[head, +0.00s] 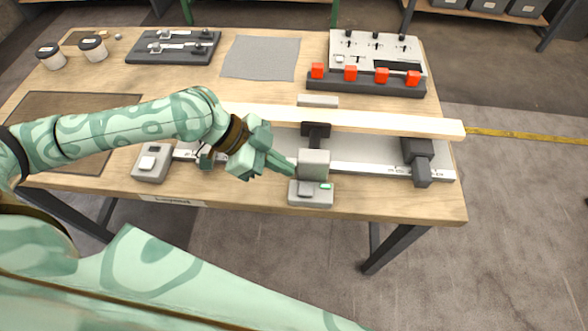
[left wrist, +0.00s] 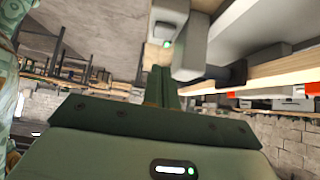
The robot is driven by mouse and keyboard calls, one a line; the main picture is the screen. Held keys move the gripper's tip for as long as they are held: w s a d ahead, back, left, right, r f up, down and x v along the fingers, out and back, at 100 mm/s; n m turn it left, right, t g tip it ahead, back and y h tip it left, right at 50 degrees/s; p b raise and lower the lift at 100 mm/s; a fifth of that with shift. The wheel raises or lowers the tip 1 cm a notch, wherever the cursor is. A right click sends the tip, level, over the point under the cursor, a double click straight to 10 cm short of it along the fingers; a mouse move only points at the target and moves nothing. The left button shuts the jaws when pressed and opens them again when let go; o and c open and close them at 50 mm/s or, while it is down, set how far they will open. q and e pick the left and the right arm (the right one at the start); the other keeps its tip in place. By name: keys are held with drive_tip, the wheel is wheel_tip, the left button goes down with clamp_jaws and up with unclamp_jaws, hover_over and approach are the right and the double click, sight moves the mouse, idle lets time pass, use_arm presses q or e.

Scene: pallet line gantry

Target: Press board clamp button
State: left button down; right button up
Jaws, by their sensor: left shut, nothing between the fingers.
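A small grey box (head: 311,193) with a green light and a small raised button on top sits at the table's front edge, just in front of a grey clamp block (head: 314,163). A long pale board (head: 390,122) lies across the clamp fixture. Another grey box (head: 151,162) with a whitish button stands further left. My left gripper (head: 289,169) is shut and empty, its tips just left of the clamp block and slightly behind the button box; contact cannot be told. In the left wrist view the shut fingers (left wrist: 167,86) point toward the clamp block (left wrist: 196,50) and the green-lit box (left wrist: 168,22). My right gripper is out of view.
A dark clamp (head: 418,160) stands at the fixture's right end. Behind the board are a panel with several red blocks (head: 350,73), a grey mat (head: 262,57), a dark tool tray (head: 172,46) and jars (head: 93,48). A brown mat (head: 60,125) lies at the left.

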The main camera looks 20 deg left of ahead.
use_arm(q)
drive_tip(key=v, duration=0.5)
drive_tip(key=shift+a+r+p, duration=0.1)
drive_tip(key=shift+r+p, duration=0.2)
drive_tip(key=shift+p, duration=0.1)
idle(1.3)
